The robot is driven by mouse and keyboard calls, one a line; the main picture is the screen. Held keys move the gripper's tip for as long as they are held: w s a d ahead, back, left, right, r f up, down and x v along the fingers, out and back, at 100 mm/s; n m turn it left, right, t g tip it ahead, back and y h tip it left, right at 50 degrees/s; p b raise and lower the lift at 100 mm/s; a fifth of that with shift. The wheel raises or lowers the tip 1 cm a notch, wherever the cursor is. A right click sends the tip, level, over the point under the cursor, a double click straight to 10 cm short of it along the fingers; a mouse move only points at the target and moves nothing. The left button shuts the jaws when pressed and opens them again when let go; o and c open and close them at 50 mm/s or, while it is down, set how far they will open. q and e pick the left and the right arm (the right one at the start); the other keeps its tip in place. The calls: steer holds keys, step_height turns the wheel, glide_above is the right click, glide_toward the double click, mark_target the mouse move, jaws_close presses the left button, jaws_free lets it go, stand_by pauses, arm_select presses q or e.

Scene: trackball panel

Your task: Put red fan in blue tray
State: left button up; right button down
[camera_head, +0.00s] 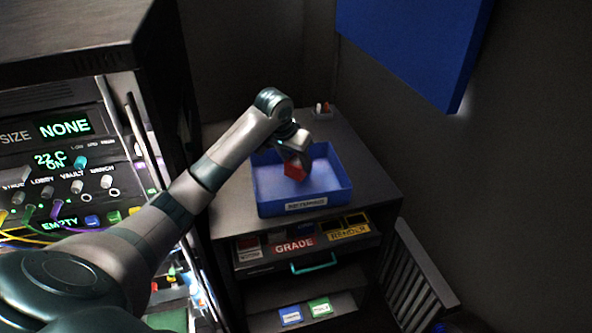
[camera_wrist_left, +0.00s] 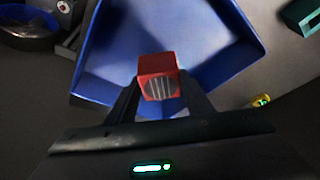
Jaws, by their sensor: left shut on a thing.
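The red fan (camera_head: 295,171) is a small red block; in the left wrist view (camera_wrist_left: 157,77) it shows a grey grille on one face. My left gripper (camera_head: 297,157) is shut on it, with a finger on each side in the left wrist view (camera_wrist_left: 160,95). The blue tray (camera_head: 334,194) is an open box on top of a dark cabinet, and its wall also shows in the left wrist view (camera_wrist_left: 90,88). The red fan is over the tray's inside; its exact height above the floor is hard to tell. My right gripper is not in view.
The dark cabinet (camera_head: 374,180) has bare top around the tray. Small red and white items (camera_head: 323,108) stand at its back. A drawer with labelled blocks (camera_head: 294,245) is below. A control panel rack (camera_head: 60,150) stands at left, and a blue panel (camera_head: 415,45) hangs upper right.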

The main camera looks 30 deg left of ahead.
mark_target(296, 172)
arm_select(q)
steer(key=shift+f+p, duration=0.35)
steer(key=shift+p, duration=0.05)
step_height(296, 172, down, 3)
steer(key=shift+r+p, duration=0.1)
steer(key=shift+p, duration=0.7)
steer(key=shift+f, duration=0.2)
steer(key=shift+f, duration=0.1)
steer(key=o, duration=1.1)
